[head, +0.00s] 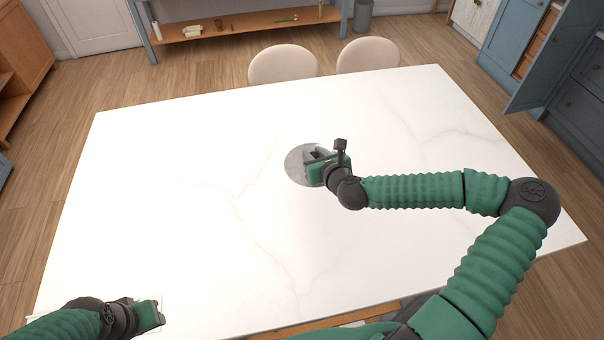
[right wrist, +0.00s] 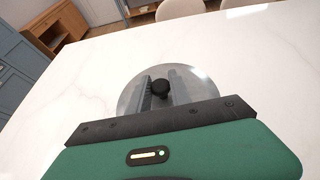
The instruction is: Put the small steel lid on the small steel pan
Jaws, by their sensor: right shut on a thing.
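The small steel lid (head: 294,168) is a round grey disc in the middle of the white table. In the right wrist view the lid (right wrist: 130,98) shows a black knob (right wrist: 160,88) at its centre. My right gripper (head: 314,157) is over the lid, and its fingers (right wrist: 162,92) are on either side of the knob, shut on it. I cannot tell whether the lid touches the table or is held above it. I see no pan in either view; anything under the lid is hidden. My left gripper (head: 155,312) is low at the table's near left corner; its fingers are unclear.
The white marble table (head: 200,220) is otherwise bare, with wide free room around the lid. Two pale chairs (head: 283,64) stand at its far edge. A wooden shelf (head: 240,25) with small items is behind. Blue cabinets (head: 515,45) are at the right.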

